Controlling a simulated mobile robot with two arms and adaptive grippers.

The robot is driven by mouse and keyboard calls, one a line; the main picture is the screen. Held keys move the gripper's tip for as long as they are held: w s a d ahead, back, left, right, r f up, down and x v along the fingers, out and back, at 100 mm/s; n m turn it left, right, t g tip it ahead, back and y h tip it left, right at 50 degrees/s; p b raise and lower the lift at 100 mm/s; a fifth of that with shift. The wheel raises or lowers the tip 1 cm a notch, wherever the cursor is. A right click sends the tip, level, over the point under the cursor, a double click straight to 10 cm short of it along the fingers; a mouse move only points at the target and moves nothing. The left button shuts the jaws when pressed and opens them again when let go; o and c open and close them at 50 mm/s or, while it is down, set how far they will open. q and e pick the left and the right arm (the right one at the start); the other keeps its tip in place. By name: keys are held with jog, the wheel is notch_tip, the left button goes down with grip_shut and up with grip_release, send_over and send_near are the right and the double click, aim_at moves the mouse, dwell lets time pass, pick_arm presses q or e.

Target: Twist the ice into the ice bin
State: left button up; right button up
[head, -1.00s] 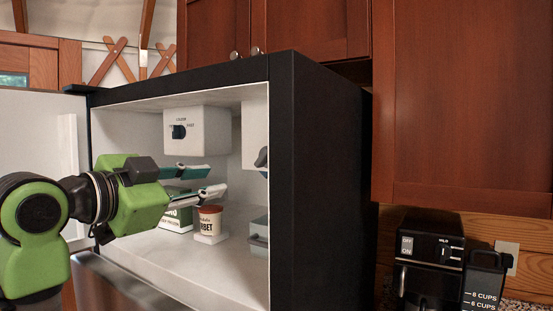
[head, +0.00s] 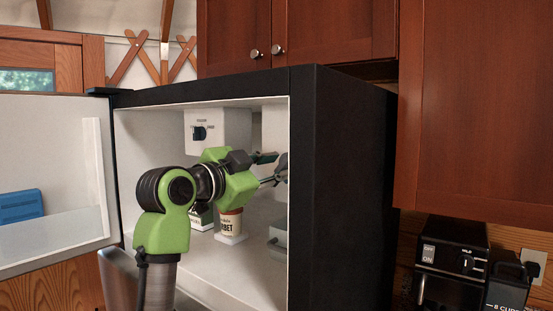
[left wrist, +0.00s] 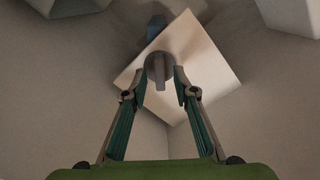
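My left gripper (head: 272,168) reaches into the open freezer near its right inner wall. In the left wrist view the gripper (left wrist: 159,77) is open, its two fingers on either side of a grey round knob (left wrist: 160,66) with a bar across it. I cannot tell whether the fingers touch it. The knob sits in front of a tilted white square plate (left wrist: 205,52). In the head view the grey knob (head: 282,168) shows at the fingertips. A grey bin (head: 277,243), likely the ice bin, stands on the freezer floor, partly cut by the front frame. No ice is visible. My right gripper is not in view.
A sorbet tub (head: 231,222) and a green-and-white box (head: 202,219) stand on the freezer floor behind my arm. A white control box (head: 222,130) with a dark dial hangs above. The open door (head: 50,150) is at left; the black freezer side (head: 340,190) is at right.

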pick_arm(q)
jog(key=shift+w+d, duration=0.25)
jog(key=shift+w, duration=0.1)
grip_shut()
jog(key=shift+f+n, duration=0.1)
jog(key=shift+n, duration=0.5)
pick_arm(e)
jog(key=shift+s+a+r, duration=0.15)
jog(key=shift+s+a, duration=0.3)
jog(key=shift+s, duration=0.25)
pick_arm(q)
grip_release()
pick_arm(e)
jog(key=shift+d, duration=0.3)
